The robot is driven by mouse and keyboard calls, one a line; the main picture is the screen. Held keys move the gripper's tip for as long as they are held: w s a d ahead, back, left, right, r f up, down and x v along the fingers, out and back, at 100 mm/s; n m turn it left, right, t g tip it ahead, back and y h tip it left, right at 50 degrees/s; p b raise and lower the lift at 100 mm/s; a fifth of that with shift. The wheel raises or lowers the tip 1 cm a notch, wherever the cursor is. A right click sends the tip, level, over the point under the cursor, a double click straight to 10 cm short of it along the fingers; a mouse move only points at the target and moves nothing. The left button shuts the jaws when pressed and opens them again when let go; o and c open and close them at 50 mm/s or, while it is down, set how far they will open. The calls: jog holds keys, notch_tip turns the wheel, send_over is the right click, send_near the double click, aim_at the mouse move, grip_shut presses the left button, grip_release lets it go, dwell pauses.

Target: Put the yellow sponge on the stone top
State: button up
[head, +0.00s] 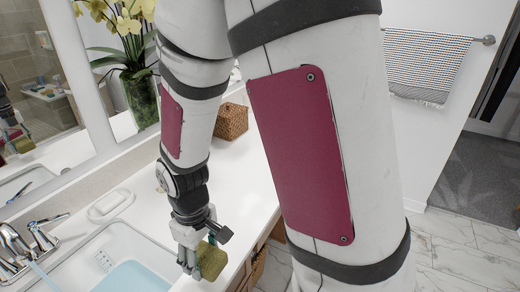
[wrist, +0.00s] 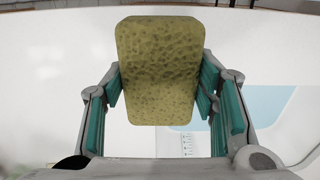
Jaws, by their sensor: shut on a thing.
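The yellow sponge (wrist: 160,75) is a porous, olive-yellow block with rounded corners. My gripper (head: 196,262) is shut on it, and in the wrist view its green finger pads press the sponge from both sides. In the head view the sponge (head: 211,261) shows at the right of the fingers, near the counter's front edge beside the sink. The white stone top (head: 140,184) runs along the wall under the mirror. I cannot tell whether the sponge touches it.
A sink (head: 130,255) holding pale blue water lies left of my gripper, with a metal faucet (head: 35,240) behind. A white soap dish (head: 110,204) lies on the counter. A woven basket (head: 231,121) and a flower vase (head: 143,98) stand farther back. Bare counter lies between.

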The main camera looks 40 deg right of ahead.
jog(key=shift+s+d, duration=0.15)
jog(key=shift+d, duration=0.55)
jog(key=shift+w+d, duration=0.1)
jog(key=shift+w, duration=0.2)
jog(key=w+d, duration=0.1)
jog(key=w, duration=0.4)
jog(key=w+d+f, duration=0.1)
jog(key=w, duration=0.3)
jog(key=w+d, duration=0.1)
jog(key=w, duration=0.4)
jog(key=shift+w+d+f, duration=0.2)
jog(key=shift+w+f, duration=0.05)
jog(key=shift+w, duration=0.25)
jog(key=shift+f+p, duration=0.3)
jog(key=shift+f, duration=1.45)
jog(key=shift+f, duration=0.1)
jog(key=o, duration=1)
